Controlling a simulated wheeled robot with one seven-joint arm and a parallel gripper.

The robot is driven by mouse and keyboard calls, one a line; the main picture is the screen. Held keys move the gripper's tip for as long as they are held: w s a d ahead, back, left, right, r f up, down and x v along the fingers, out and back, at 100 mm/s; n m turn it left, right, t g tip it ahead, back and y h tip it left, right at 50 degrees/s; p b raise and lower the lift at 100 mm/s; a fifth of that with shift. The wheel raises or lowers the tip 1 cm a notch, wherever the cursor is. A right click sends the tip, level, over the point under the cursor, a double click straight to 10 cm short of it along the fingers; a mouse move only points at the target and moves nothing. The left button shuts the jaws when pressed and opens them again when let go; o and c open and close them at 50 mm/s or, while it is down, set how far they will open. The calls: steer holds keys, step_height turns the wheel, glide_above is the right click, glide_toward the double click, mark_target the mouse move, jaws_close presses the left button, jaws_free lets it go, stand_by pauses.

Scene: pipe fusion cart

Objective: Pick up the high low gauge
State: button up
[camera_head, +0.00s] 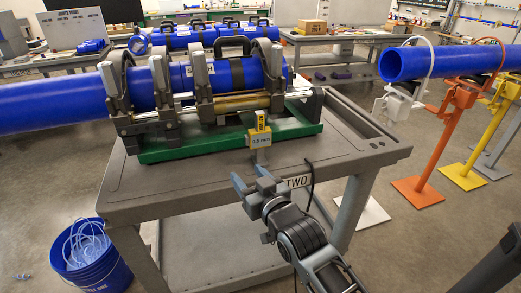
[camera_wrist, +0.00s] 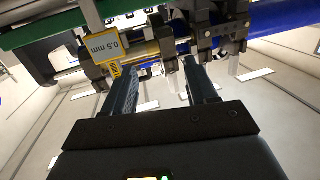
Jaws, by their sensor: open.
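My gripper (camera_head: 250,177) is open and empty at the cart's front edge, in front of and below the gauge. It also shows in the wrist view (camera_wrist: 159,65). I see no contact with the gauge.
The grey cart (camera_head: 140,193) carries the green base (camera_head: 170,152) and a clamp machine holding a blue pipe (camera_head: 50,106). A blue bucket (camera_head: 92,262) stands on the floor at left. Pipe stands (camera_head: 418,190) hold another blue pipe at right. The cart's front right top is clear.

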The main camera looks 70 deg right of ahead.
mark_target(263, 122)
steer(key=d+r+h, duration=0.1)
steer(key=d, duration=0.3)
steer(key=d+r+m+g+h, duration=0.1)
steer(key=d+r, duration=0.1)
steer(key=d, duration=0.3)
steer(key=w+d+r+m+g+h, duration=0.1)
steer(key=d+r, duration=0.1)
steer(key=d, duration=0.3)
steer(key=shift+d, duration=0.25)
steer(key=shift+x, duration=1.25)
steer(key=shift+f+p+x, duration=0.15)
steer(key=shift+p+x, duration=0.25)
steer(key=shift+x, duration=0.9)
steer(key=shift+f+p+x, duration=0.15)
steer(key=shift+p+x, duration=0.25)
steer(key=shift+x, duration=0.9)
steer(key=shift+w+a, duration=0.15)
steer(key=shift+c, duration=0.3)
jaws_close()
